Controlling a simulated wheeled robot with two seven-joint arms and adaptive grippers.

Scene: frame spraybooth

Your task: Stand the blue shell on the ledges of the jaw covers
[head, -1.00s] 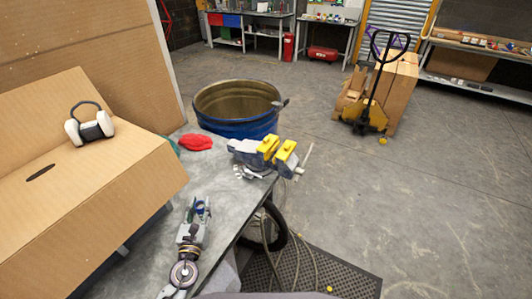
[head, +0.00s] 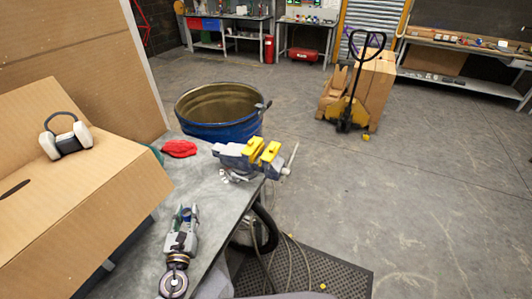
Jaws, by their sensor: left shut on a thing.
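The vise (head: 237,152) stands on the corner of the grey bench. Its two yellow jaw covers (head: 262,152) face each other with a gap between them. My left gripper (head: 186,214) is over the bench, nearer to me and left of the vise, apart from it. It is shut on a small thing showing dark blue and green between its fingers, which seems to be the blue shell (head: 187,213). The fingers hide most of it, and its shape is not clear. My right gripper is not in view.
A red cloth (head: 180,148) lies on the bench (head: 214,200) behind my gripper. A blue drum (head: 218,130) stands behind the vise. Bench between gripper and vise is mostly clear.

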